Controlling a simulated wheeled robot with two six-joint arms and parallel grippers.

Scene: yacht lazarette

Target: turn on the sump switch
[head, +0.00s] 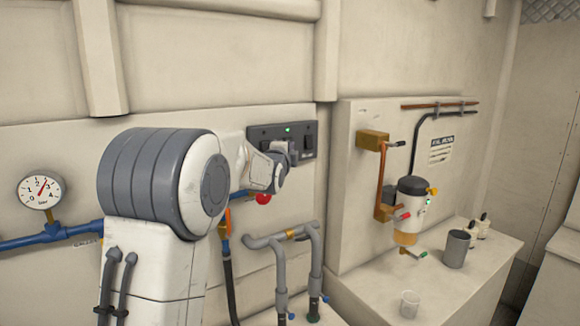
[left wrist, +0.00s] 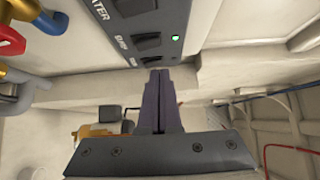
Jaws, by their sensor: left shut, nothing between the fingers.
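The dark switch panel (head: 264,132) is on the wall in the head view, with a lit green lamp (head: 288,129) near its middle. In the left wrist view, the switch beside the label reading SUMP (left wrist: 147,41) has a lit green lamp (left wrist: 176,38) next to it. My left gripper (head: 291,152) is in front of the panel, shut and empty. In the left wrist view its fingertips (left wrist: 158,73) are near the panel's end, partly covering another switch (left wrist: 152,61). I cannot tell whether they touch it. My right gripper is out of view.
A red knob (head: 263,198) and grey pipes (head: 285,240) are below the panel. A pressure gauge (head: 41,189) is at left. A canister (head: 410,195) is on the wall at right, above a ledge with a grey mug (head: 456,249) and clear cup (head: 409,304).

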